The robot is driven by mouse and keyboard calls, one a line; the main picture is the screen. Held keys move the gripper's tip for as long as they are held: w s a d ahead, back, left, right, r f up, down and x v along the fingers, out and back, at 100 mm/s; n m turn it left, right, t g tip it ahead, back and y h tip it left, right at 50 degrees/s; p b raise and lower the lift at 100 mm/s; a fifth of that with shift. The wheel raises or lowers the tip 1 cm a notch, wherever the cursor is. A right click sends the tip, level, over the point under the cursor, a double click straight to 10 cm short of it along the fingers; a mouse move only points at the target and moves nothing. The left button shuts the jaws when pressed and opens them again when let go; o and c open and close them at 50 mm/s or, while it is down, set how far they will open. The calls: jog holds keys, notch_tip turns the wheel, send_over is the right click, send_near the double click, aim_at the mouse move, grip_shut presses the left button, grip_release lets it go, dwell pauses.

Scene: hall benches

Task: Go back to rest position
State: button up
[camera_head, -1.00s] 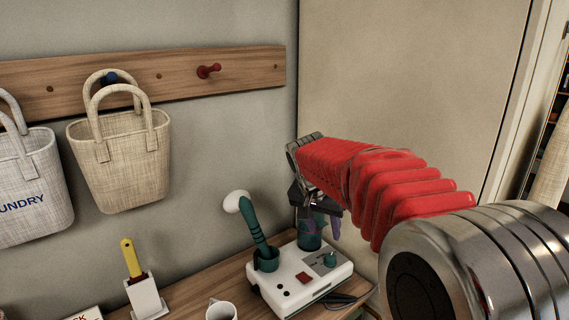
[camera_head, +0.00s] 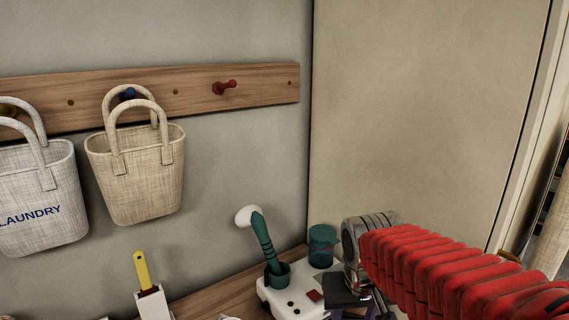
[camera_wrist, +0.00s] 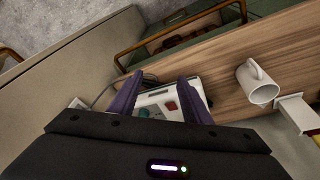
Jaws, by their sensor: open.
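My gripper shows in the wrist view (camera_wrist: 158,98) as two purple fingers spread apart, with nothing held between them. Beyond and below the fingers is the white device (camera_wrist: 165,103) with a red button. In the head view my arm, in its red ribbed sleeve, comes in from the lower right. Its dark gripper end is low, in front of the right part of the white device (camera_head: 290,304), and hides some of it; the fingertips are hard to make out there. A green-handled tool (camera_head: 263,240) with a white head stands upright in the device's green holder.
A teal cup (camera_head: 322,246) stands behind the device. A white mug (camera_wrist: 262,85) is on the wooden bench (camera_wrist: 225,60). A yellow-handled tool (camera_head: 142,270) stands in a white holder. A beige bag (camera_head: 140,175) and a laundry bag (camera_head: 38,200) hang on the wall. A plain panel (camera_head: 420,120) is at right.

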jog(key=s+d+r+t, duration=0.2)
jog(key=s, duration=1)
jog(key=shift+s+y, duration=0.15)
jog(key=shift+y, duration=0.15)
